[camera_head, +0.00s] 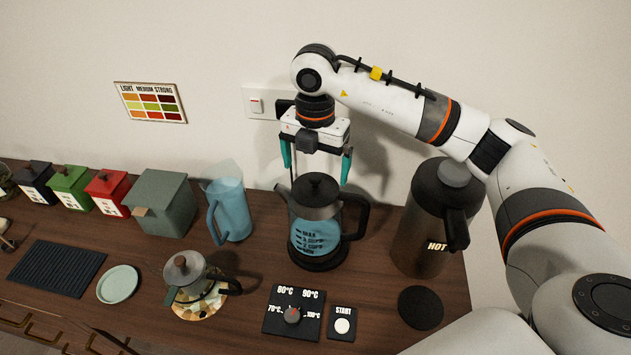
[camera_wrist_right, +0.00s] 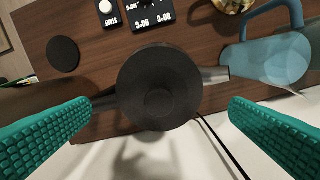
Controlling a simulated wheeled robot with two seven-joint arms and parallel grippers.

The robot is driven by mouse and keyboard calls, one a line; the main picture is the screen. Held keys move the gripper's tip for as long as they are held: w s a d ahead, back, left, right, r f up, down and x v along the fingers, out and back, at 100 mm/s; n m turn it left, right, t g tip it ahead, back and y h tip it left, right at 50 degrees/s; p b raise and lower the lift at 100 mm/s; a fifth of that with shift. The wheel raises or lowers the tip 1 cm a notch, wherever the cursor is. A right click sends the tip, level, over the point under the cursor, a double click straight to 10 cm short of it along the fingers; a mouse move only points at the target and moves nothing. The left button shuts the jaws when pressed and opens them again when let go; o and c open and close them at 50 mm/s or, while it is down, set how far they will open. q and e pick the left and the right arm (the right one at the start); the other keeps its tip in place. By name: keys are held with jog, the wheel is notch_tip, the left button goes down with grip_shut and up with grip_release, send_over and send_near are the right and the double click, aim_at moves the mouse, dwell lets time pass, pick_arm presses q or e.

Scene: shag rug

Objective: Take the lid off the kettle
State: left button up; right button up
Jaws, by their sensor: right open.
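The kettle (camera_head: 318,240) stands upright on the wooden counter, with a see-through blue lower body and dark marks. Its round black lid (camera_head: 315,188) with a knob sits on top. The black handle points right and the spout left in the head view. In the right wrist view the lid (camera_wrist_right: 158,88) is seen from above, in the middle. My right gripper (camera_head: 316,172) is open and empty above the lid, pointing down, its teal fingers to either side. The fingers (camera_wrist_right: 160,108) appear clear of the lid. My left gripper is out of view.
A tall black HOT flask (camera_head: 424,235) stands right of the kettle, a blue jug (camera_head: 232,207) left. In front are a temperature dial panel (camera_head: 293,314), a START button (camera_head: 342,324), a black disc (camera_head: 420,307) and a small lidded pot (camera_head: 187,273). The wall is close behind.

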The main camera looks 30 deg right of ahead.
aim_at(315, 177)
jog(key=f, duration=0.1)
jog(key=f+p, duration=0.1)
jog(key=f, duration=0.1)
jog(key=shift+s+a+f, duration=0.1)
jog(key=shift+s, duration=0.1)
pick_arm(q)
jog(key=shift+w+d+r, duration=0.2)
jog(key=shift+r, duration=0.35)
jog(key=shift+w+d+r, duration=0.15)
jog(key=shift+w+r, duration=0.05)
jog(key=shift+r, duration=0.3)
pick_arm(e)
jog(key=shift+w+f, duration=0.1)
jog(key=shift+f, duration=0.2)
jog(key=c, duration=0.8)
jog(key=shift+o, duration=0.2)
jog(key=shift+r, duration=0.15)
jog(key=shift+r, duration=0.3)
notch_tip(315, 177, up, 9)
jog(key=b, duration=0.2)
jog(key=shift+f+b, duration=0.2)
jog(key=shift+b, duration=0.2)
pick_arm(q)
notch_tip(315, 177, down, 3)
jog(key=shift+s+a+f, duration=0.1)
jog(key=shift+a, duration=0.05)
pick_arm(e)
jog(key=shift+r, duration=0.3)
